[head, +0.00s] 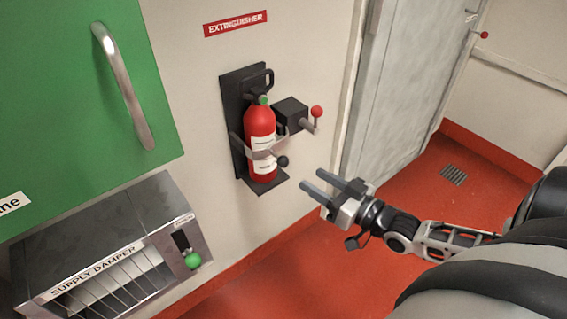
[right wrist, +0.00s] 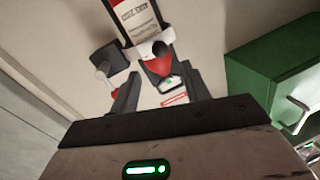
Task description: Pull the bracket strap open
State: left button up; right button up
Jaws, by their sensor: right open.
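A red fire extinguisher (head: 260,128) stands upright in a black wall bracket (head: 236,118). A grey strap (head: 258,153) passes across its front, with a black knob (head: 283,161) at its right end. The strap lies closed around the bottle. My right gripper (head: 312,179) is open and empty, a little right of and below the knob, apart from it. In the right wrist view the picture is turned over; the knob (right wrist: 160,48) shows beyond and between the open fingers, in front of the extinguisher (right wrist: 157,67). My left gripper is not in view.
A black box with a lever and red ball (head: 317,111) juts out right of the extinguisher. A green cabinet (head: 75,90) and a supply damper with a green knob (head: 193,260) are at left. A grey door (head: 395,90) stands at right. Red floor (head: 330,265) is clear below.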

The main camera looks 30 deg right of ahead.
aim_at(286, 163)
jog(key=b+x, duration=0.1)
jog(key=x, duration=0.8)
jog(key=shift+w+f, duration=0.1)
jog(key=shift+w, duration=0.15)
jog(key=shift+w+a, duration=0.15)
jog(key=shift+w, duration=0.2)
